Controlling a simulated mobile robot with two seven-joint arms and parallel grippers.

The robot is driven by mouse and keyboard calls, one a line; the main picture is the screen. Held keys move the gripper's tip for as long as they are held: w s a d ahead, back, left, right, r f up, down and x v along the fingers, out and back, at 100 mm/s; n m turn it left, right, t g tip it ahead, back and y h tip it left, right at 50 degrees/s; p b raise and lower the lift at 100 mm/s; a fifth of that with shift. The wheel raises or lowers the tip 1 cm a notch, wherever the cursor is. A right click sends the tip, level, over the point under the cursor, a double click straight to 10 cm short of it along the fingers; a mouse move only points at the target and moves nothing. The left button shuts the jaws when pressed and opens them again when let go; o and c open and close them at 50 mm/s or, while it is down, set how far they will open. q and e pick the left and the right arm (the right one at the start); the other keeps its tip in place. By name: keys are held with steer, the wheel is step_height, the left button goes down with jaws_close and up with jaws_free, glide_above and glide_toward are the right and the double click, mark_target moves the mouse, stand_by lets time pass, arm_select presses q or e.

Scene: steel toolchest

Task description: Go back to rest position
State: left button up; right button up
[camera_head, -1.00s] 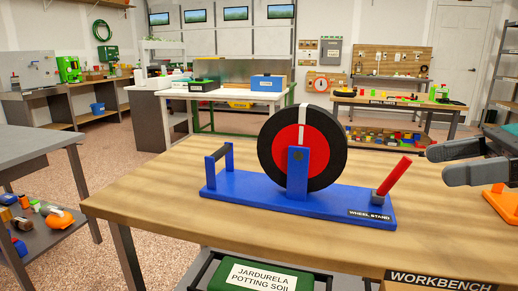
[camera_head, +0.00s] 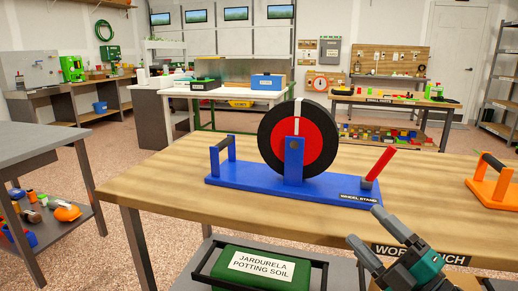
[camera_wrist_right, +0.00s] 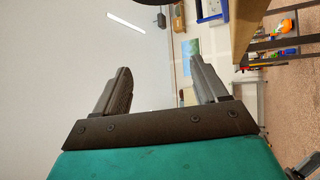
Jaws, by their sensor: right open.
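My right gripper (camera_head: 378,239) is at the lower right of the head view, in front of the workbench's near edge. Its two grey fingers are apart and nothing is between them. In the right wrist view the fingers (camera_wrist_right: 160,92) are also spread and empty, with the wall and room behind them. The blue wheel stand (camera_head: 330,192) sits on the wooden workbench (camera_head: 160,186). It holds a black and red wheel (camera_head: 322,136) upright, and a red lever (camera_head: 380,163) leans at its right end.
An orange stand (camera_head: 486,187) with a dark bar is at the bench's right. A green potting soil box (camera_head: 262,268) sits below the bench front. A grey table (camera_head: 40,142) stands at the left. The bench top is clear left of the wheel stand.

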steer(key=s+a+f+m+g+h, duration=0.2)
steer(key=s+f+m+h, duration=0.15)
steer(key=f+m, duration=0.35)
steer(key=s+a+f+m+g+h, duration=0.1)
steer(key=s+f+m+g+h, duration=0.15)
steer(key=s+f+m, duration=0.5)
steer(key=s+a+f+m+g+h, duration=0.2)
steer(key=f+m+h, duration=0.15)
steer(key=f, duration=0.65)
arm_select(q)
steer(key=s+a+r+y+p, duration=0.1)
steer(key=a+r+p, duration=0.3)
steer(key=r+p, duration=0.9)
steer(key=s+p, duration=0.1)
steer(key=p, duration=0.5)
steer(key=shift+s+y+p, duration=0.2)
steer(key=shift+y+p, duration=0.1)
steer(key=shift+p, duration=0.05)
arm_select(e)
steer(key=s+d+r+m+g, duration=0.1)
steer(key=s+d+r, duration=0.2)
steer(key=r, duration=0.9)
steer(key=shift+s+r+m+h, duration=0.25)
steer(key=shift+s+m+h, duration=0.1)
steer(key=shift+m+h, duration=0.1)
